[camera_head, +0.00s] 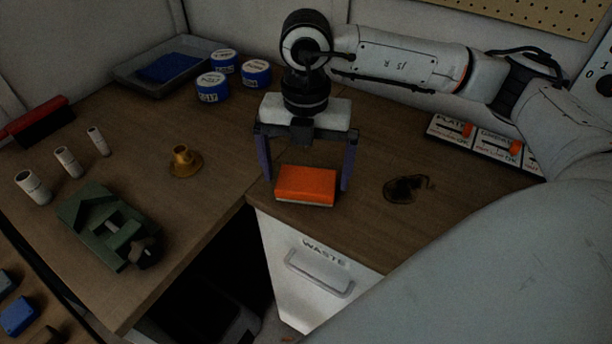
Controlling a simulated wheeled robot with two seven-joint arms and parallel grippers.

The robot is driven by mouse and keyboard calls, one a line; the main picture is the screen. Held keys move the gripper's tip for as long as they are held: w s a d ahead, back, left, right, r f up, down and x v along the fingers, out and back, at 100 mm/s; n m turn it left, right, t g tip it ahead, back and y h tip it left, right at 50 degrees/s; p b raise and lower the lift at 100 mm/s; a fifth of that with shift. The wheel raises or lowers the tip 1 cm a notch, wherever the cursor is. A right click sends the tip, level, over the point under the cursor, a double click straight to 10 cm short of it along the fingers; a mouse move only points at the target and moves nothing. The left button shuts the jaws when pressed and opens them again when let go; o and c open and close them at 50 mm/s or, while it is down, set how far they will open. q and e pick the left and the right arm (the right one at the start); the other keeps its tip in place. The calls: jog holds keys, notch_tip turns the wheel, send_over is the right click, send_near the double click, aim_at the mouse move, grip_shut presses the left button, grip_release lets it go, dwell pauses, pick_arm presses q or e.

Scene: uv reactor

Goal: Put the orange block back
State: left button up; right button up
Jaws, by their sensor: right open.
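The orange block (306,183) has an orange top and a pale lower edge. It is on the wooden counter near its front edge, above the drawer marked WASTE. My right gripper (304,186) points down over the block with its two fingers spread, one at the left side of the block and one at the right. I see slim gaps between the fingers and the block. Whether the fingertips touch the counter is unclear. My left gripper is out of view.
A dark stain-like patch (405,188) lies right of the block. A brass fitting (184,162), a green vise (110,228), white cylinders (67,161), blue tubs (213,88) and a grey tray (128,74) stand left. The WASTE drawer (315,270) is below the counter edge. Switch panels (471,138) are at right.

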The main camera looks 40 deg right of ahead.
aim_at(306, 183)
notch_tip(306, 183, up, 10)
dwell(0.3)
